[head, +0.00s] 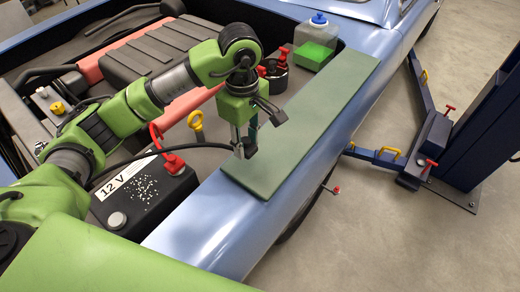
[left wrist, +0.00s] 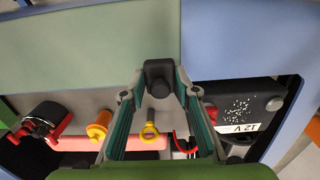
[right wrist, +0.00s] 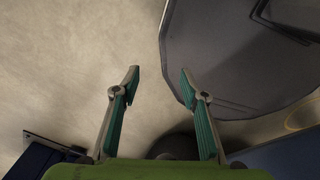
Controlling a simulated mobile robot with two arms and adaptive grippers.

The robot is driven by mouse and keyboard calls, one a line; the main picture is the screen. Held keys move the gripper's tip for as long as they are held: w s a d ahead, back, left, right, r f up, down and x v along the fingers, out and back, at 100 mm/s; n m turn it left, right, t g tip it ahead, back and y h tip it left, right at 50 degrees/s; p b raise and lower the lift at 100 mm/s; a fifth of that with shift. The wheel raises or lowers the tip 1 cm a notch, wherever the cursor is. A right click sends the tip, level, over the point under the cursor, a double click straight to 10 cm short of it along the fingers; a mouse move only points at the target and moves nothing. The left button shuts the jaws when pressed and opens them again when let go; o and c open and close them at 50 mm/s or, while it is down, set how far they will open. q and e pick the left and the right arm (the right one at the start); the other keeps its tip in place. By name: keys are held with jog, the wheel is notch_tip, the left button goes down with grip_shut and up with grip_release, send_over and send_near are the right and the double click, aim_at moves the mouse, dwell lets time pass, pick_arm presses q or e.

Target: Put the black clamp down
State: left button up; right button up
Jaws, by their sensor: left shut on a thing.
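My left gripper (head: 243,148) is shut on the black clamp, pointing down by the near inner edge of the green mat (head: 310,118) on the blue fender. In the left wrist view the clamp (left wrist: 160,76) is a dark block between the fingertips, overlapping the edge of the mat (left wrist: 90,40). I cannot tell whether the clamp touches the mat. A thin black cable (head: 130,160) runs from the left towards this gripper. My right gripper (right wrist: 160,82) is open and empty over the floor and does not show in the head view.
The 12 V battery (head: 140,200) with a red clamp (head: 170,160) stands left of the gripper. A yellow dipstick ring (head: 196,121), a red-handled cap (head: 272,72) and a fluid bottle (head: 314,42) are nearby. The mat is bare. A blue lift post (head: 490,120) stands right.

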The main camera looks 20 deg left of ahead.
pick_arm(q)
jog(key=p, duration=0.1)
send_over(260, 164)
jog(key=f, duration=0.4)
jog(key=shift+s+a+f, duration=0.2)
jog(key=shift+f, duration=0.05)
jog(key=shift+w+d+f+p, duration=0.15)
jog(key=shift+d+f+p, duration=0.1)
jog(key=shift+p, duration=0.05)
notch_tip(260, 164, down, 2)
jog(key=shift+f+p, duration=0.1)
jog(key=shift+p, duration=0.8)
jog(key=shift+f, duration=0.4)
jog(key=shift+w+a+f, duration=0.1)
jog(key=shift+f, duration=0.15)
jog(key=o, duration=1.1)
pick_arm(e)
jog(key=w+r, duration=0.1)
jog(key=r, duration=0.1)
jog(key=w+a+r, duration=0.1)
jog(key=r, duration=0.1)
jog(key=shift+w, duration=0.4)
